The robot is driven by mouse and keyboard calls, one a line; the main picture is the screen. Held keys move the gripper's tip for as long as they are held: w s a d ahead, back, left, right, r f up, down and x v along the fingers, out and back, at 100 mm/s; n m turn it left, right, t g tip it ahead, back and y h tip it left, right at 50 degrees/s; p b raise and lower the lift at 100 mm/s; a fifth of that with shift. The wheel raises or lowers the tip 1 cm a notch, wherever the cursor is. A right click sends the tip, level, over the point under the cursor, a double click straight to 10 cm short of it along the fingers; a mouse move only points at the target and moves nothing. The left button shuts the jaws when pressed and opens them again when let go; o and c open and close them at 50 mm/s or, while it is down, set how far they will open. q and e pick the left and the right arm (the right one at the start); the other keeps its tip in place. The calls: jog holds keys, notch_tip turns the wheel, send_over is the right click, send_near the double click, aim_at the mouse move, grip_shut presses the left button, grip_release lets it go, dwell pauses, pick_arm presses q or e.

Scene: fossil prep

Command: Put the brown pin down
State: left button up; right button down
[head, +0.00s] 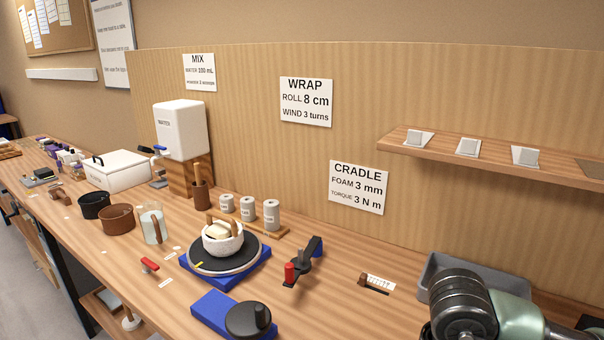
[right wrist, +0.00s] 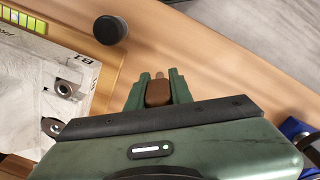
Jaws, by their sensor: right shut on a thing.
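The brown pin (right wrist: 158,92) shows in the right wrist view as a short brown block with a small paler tip beyond it. My right gripper (right wrist: 158,78) is shut on it, with one green finger on each side. What lies directly beneath the pin is hard to tell; a wood surface fills the view behind it. In the head view my right arm comes in at the lower right, and its gripper and the pin are not seen there. My left gripper is in neither view.
In the right wrist view a whitish block (right wrist: 40,75) with metal eyelets lies left, near a black round knob (right wrist: 110,30). In the head view a grey tray (head: 430,272) is beside my arm. A small brown piece (head: 363,279) lies by a white label.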

jog(key=w+a+r+m+p, duration=0.2)
jog(key=w+r+m, duration=0.1)
jog(key=w+r, duration=0.4)
jog(key=w+a+r+m+p, duration=0.2)
jog(key=w+r+m+p, duration=0.15)
jog(key=w+r, duration=0.35)
notch_tip(320, 180, down, 16)
jog(key=p, duration=0.3)
jog(key=shift+r, duration=0.2)
notch_tip(320, 180, down, 3)
jog(key=shift+s+f+p, duration=0.1)
jog(key=shift+f+p, duration=0.05)
jog(key=shift+p, duration=0.45)
jog(key=shift+f, duration=0.35)
